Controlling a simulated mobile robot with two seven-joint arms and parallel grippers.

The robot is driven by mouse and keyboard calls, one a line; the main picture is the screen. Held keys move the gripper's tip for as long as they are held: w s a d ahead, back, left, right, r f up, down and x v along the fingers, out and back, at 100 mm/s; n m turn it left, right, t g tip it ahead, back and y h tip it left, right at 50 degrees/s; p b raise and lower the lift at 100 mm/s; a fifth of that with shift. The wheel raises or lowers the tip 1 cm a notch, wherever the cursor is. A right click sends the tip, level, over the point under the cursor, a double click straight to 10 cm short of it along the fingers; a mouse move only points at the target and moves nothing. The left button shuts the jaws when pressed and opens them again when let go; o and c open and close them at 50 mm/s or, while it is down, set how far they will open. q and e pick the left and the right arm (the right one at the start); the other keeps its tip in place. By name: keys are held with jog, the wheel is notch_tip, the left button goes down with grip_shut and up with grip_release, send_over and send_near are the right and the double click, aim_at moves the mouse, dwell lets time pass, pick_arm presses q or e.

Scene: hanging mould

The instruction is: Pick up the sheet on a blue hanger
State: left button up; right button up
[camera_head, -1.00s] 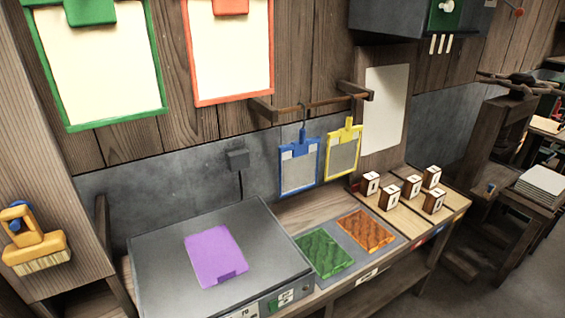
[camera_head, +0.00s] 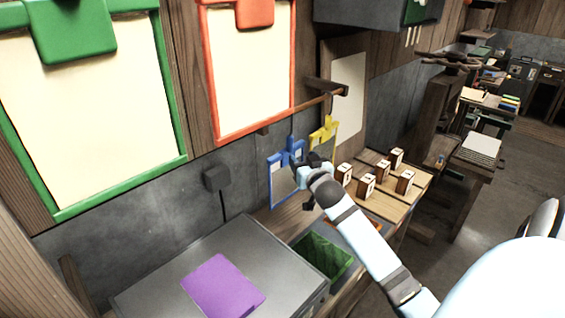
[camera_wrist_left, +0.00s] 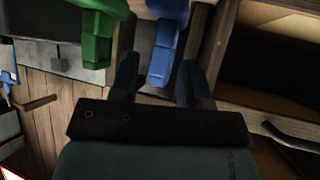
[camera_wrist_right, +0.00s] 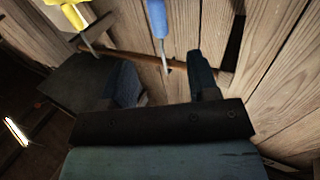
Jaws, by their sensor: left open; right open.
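The blue hanger (camera_head: 287,158) with its grey sheet (camera_head: 284,187) hangs from the wooden rod (camera_head: 312,103) on the wall. My right gripper (camera_head: 313,172) is in front of its right side and hides part of it. In the right wrist view, the blue hanger (camera_wrist_right: 157,18) shows beyond the gap between the open, empty fingers (camera_wrist_right: 158,68). I cannot tell whether they touch it. My left gripper (camera_wrist_left: 157,68) is out of the head view; its wrist view shows open fingers, with a blue handle-like thing (camera_wrist_left: 166,50) beyond the gap.
A yellow hanger (camera_head: 327,130) hangs just right of the blue one. Below are a grey machine (camera_head: 150,295) with a purple sheet (camera_head: 222,285), a green patterned sheet (camera_head: 322,255), and several numbered blocks (camera_head: 367,186). Large green (camera_head: 118,195) and red (camera_head: 292,60) frames hang at left.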

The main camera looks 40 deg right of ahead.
aim_at(291, 144)
jog(key=x, duration=0.7)
jog(key=shift+d+b, duration=0.15)
jog(key=shift+b, duration=0.15)
jog(key=shift+w+d, duration=0.2)
jog(key=shift+w, duration=0.35)
jog(key=shift+w+d+f+b, duration=0.1)
jog(key=shift+w+b, duration=0.25)
jog(key=shift+b, duration=0.15)
jog(key=b+x, duration=0.1)
jog(key=x, duration=0.2)
jog(key=shift+w+d, duration=0.1)
jog(key=shift+w, duration=0.2)
jog(key=shift+w+d, duration=0.1)
jog(key=shift+w, duration=0.15)
jog(key=shift+s, duration=0.1)
jog(key=shift+c, duration=0.7)
pick_arm(q)
jog(key=shift+s+d+f+m, duration=0.1)
jog(key=shift+s+f+m, duration=0.05)
jog(key=shift+f, duration=0.3)
jog(key=shift+s+d+f+m, duration=0.1)
jog(key=shift+f+m, duration=0.05)
jog(key=shift+f, duration=0.3)
pick_arm(e)
grip_shut()
